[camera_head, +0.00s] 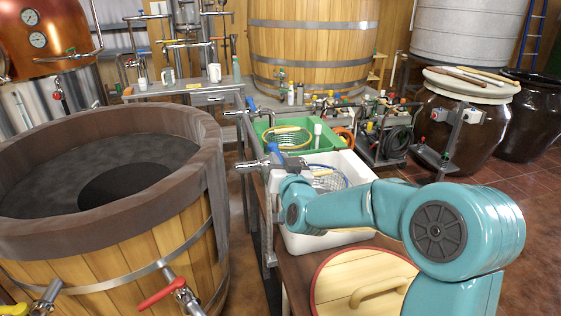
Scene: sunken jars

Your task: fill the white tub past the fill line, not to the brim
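The white tub (300,243) stands on a bench right of the big wooden vat. A round strainer (333,174) with a pale wooden handle shows in it. My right arm crosses in front of the tub and hides much of its inside; I cannot make out the fill line or water level. A metal tap (250,166) with a blue lever (273,150) is at the tub's left edge. My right gripper (284,180) is close to this tap, at the end of the teal arm; its fingers are not clear, nor whether they touch the lever. My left gripper is out of view.
A green tub (318,148) with another strainer stands behind the white one. A round wooden lid (335,282) lies in front. The wooden vat (140,245) with a red-handled tap fills the left. Dark jars (440,125) stand at right, with tiled floor beside them.

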